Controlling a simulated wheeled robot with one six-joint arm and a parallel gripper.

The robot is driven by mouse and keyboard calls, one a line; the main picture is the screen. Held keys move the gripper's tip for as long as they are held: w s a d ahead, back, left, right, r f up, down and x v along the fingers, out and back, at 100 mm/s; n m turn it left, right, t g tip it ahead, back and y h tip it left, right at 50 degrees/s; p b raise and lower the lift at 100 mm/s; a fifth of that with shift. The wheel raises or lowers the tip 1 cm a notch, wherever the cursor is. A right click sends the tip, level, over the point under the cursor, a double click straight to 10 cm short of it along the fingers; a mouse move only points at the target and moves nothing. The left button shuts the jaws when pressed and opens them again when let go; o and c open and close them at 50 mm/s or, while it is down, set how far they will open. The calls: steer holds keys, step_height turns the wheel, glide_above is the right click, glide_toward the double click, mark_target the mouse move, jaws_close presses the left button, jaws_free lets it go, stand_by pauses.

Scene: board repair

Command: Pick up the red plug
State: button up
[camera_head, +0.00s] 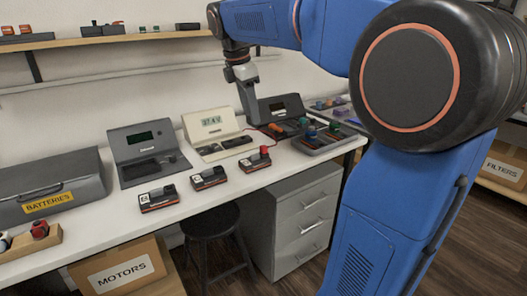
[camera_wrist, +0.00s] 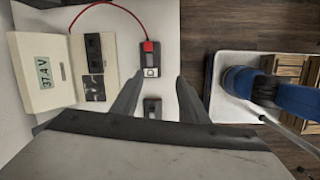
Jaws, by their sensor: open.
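The red plug (camera_wrist: 148,46) sits at one end of a small dark module (camera_wrist: 149,60) in the wrist view, with a thin red lead curving from it towards a cream meter. In the head view the red plug (camera_head: 264,149) shows on the rightmost of the front modules (camera_head: 254,163). My gripper (camera_head: 250,112) is above the bench, near the cream meter. In the wrist view my gripper (camera_wrist: 157,82) is open and empty; its fingers point towards the module, and the plug shows beyond the fingertips, between their lines. The plug's underside is hidden.
The cream meter (camera_head: 208,123) reads about 37.4 V. Two other modules (camera_head: 208,178) (camera_head: 157,198) lie along the front edge. A tray of coloured parts (camera_head: 318,142) stands to the right, a grey batteries case (camera_head: 50,187) to the left. A stool (camera_head: 208,222) stands below.

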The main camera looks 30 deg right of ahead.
steer(key=w+d+r+n, duration=0.1)
steer(key=w+n, duration=0.1)
steer(key=w, duration=0.1)
glide_above(263, 146)
steer(key=a, duration=0.2)
steer(key=f, duration=1.1)
steer(key=shift+s+a+f, duration=0.1)
steer(key=shift+s+a, duration=0.1)
steer(key=shift+s, duration=0.15)
steer(key=shift+d+x, duration=0.2)
steer(key=shift+x, duration=1.1)
steer(key=shift+d+x, duration=0.15)
steer(key=shift+x, duration=1.2)
steer(key=shift+w, duration=0.1)
jaws_close()
